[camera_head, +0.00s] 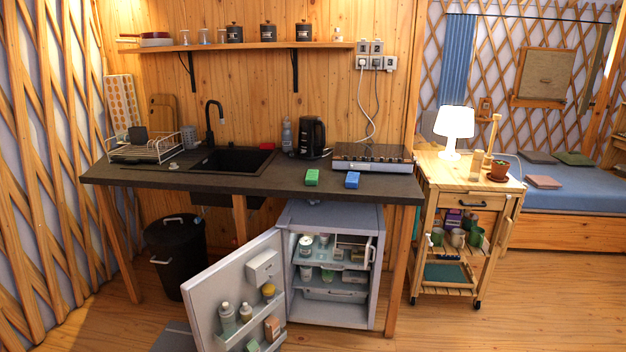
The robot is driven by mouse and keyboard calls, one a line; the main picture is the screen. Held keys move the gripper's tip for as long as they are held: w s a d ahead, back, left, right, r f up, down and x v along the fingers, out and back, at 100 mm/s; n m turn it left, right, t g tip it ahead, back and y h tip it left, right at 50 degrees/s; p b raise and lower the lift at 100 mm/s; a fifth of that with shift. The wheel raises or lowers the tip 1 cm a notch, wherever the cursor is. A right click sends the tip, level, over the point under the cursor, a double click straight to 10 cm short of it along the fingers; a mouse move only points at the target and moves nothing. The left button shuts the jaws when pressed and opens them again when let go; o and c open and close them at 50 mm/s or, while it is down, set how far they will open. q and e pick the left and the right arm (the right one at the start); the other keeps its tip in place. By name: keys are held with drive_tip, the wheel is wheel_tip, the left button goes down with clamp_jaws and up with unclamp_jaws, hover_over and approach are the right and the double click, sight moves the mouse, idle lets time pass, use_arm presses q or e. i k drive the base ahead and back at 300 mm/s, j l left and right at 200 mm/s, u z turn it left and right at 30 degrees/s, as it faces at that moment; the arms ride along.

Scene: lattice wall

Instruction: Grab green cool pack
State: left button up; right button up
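A small green block (312,177), which looks like the green cool pack, lies near the front edge of the dark countertop (220,183). A similar blue block (352,180) lies just to its right, apart from it. Below the counter stands a small fridge (378,262) with its door (215,290) swung open to the left. Another small green item (252,345) sits low in the door shelf, partly cut off by the picture edge. Neither of my grippers is in view.
A cooktop (372,158), kettle (311,138), and sink (235,160) are behind the blocks. A dish rack (142,148) stands at the left. A wooden cart (468,185) stands right of the counter. The open fridge door juts over the floor in front.

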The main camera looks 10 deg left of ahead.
sight(312, 176)
drive_tip(key=i+l, duration=0.1)
drive_tip(key=i, duration=1)
